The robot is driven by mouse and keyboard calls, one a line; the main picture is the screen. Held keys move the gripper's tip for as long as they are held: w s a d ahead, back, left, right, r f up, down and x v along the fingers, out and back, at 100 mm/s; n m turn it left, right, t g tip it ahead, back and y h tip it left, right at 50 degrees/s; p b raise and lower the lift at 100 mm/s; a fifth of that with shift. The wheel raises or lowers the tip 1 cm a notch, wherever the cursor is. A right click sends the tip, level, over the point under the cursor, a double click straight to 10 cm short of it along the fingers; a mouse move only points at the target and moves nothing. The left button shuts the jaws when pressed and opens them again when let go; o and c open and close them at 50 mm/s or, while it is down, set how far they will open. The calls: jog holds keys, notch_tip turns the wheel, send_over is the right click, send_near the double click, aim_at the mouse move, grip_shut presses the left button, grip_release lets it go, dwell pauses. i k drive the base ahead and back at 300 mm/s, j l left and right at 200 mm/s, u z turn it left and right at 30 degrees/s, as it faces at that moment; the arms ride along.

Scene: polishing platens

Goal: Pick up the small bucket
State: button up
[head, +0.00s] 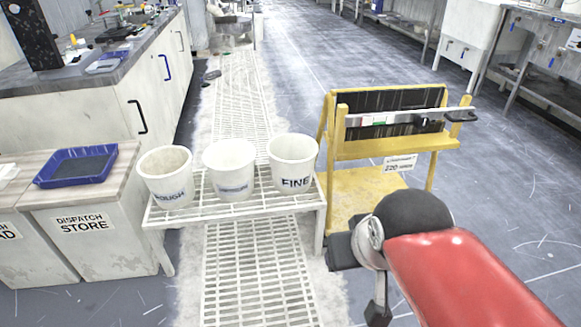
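Three white buckets stand upright in a row on a white slatted rack (240,209). The left bucket (165,178) has a label that seems to read ROUGH. The middle bucket (229,171) has a label too small to read. The right bucket (293,164) is marked FINE. They look alike in size, so I cannot tell which is the small one. My gripper (358,272) is to the right of the rack, apart from the buckets. Its fingers are partly hidden by my wrist, and I cannot tell whether they are open.
A yellow stand (365,194) with a dark panel and a metal bar is right of the rack. A blue tray (76,166) lies on the DISPATCH STORE cabinet (95,240) at left. Floor grating (262,275) runs under the rack. Open floor (300,55) lies behind.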

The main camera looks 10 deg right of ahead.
aim_at(292, 156)
jog(key=z, duration=0.3)
jog(key=i+j+z, duration=0.25)
jog(key=j, duration=0.15)
jog(key=j+z, duration=0.3)
jog(key=i+j+z, duration=0.25)
jog(key=j, duration=1.5)
jog(key=i+z, duration=0.05)
jog(key=i, duration=0.05)
